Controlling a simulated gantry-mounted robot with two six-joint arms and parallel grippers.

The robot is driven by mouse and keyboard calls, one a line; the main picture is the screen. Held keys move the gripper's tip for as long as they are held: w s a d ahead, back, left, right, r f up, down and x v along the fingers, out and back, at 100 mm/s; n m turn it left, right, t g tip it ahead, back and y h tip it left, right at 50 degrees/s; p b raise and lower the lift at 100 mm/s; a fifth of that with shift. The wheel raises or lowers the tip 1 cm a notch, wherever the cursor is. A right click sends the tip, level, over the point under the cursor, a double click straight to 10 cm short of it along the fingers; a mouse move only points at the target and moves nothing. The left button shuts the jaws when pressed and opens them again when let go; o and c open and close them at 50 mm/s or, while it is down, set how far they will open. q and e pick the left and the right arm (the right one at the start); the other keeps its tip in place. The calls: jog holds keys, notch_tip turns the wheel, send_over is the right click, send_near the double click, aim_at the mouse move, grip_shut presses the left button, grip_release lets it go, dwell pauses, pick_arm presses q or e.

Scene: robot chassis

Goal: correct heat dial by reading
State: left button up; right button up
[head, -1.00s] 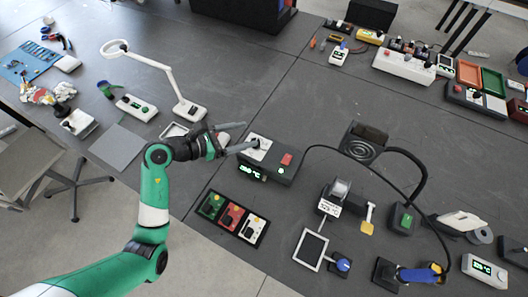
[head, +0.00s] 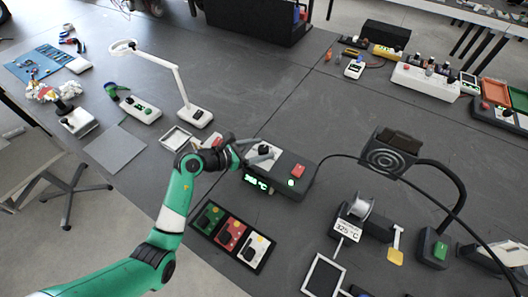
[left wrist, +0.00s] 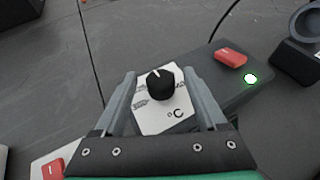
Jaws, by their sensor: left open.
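The heat dial (left wrist: 160,84) is a round black knob with a white pointer line, on a white plate marked °C (left wrist: 175,114). It sits on top of a dark control box (head: 288,176) with a red button (head: 298,171), a lit green-white light and a green display (head: 257,182) on its front. The display's digits are too small to read surely. A sign reading 325 °C (head: 345,228) stands beside a spool to the right. My left gripper (left wrist: 158,80) is open, its fingers on either side of the dial; contact cannot be told. In the head view the left gripper (head: 268,152) covers part of the plate.
A tray with green, red and white panels (head: 232,232) lies in front of the box. A white desk lamp (head: 196,116) stands behind left. Bare table lies behind the box.

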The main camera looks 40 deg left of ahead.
pick_arm(q)
jog(key=shift+x, duration=0.85)
jog(key=shift+r, duration=0.1)
grip_shut()
